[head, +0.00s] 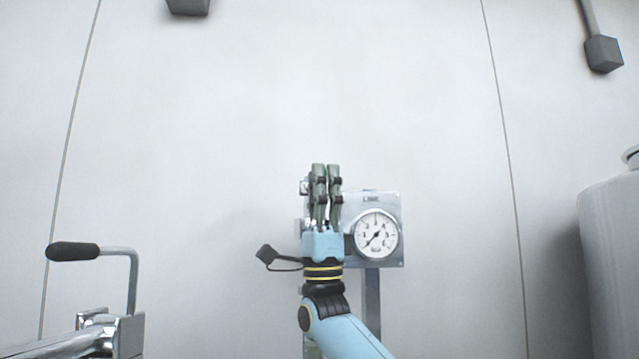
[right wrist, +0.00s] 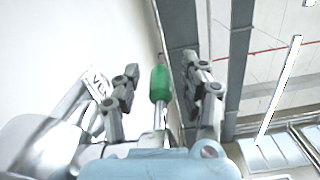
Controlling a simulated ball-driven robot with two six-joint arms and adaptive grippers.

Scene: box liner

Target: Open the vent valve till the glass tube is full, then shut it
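My right gripper (head: 326,168) points upward in front of the left part of a grey metal panel. In the right wrist view a green-gripped valve handle (right wrist: 160,84) on a shiny metal stem stands between the two fingers of my right gripper (right wrist: 160,92). The fingers are apart, with a gap on both sides of the green grip. A polished metal body (right wrist: 45,145) and a tag with partly readable letters (right wrist: 97,82) lie to its left. In the head view the gripper covers the handle. I cannot make out the glass tube. My left gripper is out of view.
A round white dial gauge (head: 377,234) sits on the panel (head: 393,202), right of my gripper; a post (head: 372,300) stands below. A chrome crank with a black grip (head: 73,251) is at lower left. A pale tank (head: 612,265) stands at right. The wall between is bare.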

